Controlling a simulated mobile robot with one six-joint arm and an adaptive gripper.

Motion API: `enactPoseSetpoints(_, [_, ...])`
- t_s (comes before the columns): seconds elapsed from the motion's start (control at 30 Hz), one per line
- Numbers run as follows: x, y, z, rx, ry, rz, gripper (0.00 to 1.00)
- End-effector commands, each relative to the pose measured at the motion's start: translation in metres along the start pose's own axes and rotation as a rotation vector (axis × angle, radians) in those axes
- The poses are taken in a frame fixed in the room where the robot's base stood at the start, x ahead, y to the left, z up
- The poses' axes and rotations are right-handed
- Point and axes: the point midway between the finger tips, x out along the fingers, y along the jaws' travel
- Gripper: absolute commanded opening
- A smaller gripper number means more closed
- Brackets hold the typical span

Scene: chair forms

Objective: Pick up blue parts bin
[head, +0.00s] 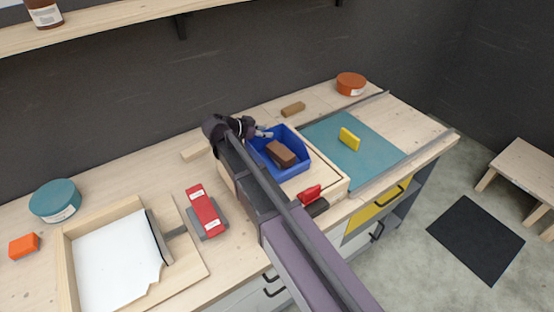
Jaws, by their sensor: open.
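The blue parts bin (297,147) sits on a light wooden box or board on the workbench, in the middle of the head view. A brown block (281,154) lies inside it. My gripper (266,133) is at the bin's far left rim, with its fingers apart. I cannot tell whether a finger touches the rim or reaches over it. My arm crosses in front and hides the bin's near left side.
A teal mat (345,165) with a yellow block (349,139) lies right of the bin. A red-handled tool (310,193) is close in front. A red and grey tool (205,212) and a wooden tray (70,255) are left. A shelf (120,22) runs above.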

Motion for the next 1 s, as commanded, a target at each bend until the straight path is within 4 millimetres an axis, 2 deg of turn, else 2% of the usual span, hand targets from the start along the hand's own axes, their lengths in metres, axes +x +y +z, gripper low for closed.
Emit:
enactPoseSetpoints(0.5, [0.0007, 0.0002, -0.0007, 0.000, 0.000, 0.001, 0.46])
enactPoseSetpoints(0.53, [0.0007, 0.0002, -0.0007, 0.000, 0.000, 0.001, 0.43])
enactPoseSetpoints(0.67, [0.0009, 0.0002, -0.0007, 0.000, 0.000, 0.001, 0.04])
enactPoseSetpoints(0.7, [0.0009, 0.0002, -0.0007, 0.000, 0.000, 0.001, 0.00])
enactPoseSetpoints(1.0, [0.0011, 0.0003, -0.0012, 0.000, 0.001, 0.001, 0.00])
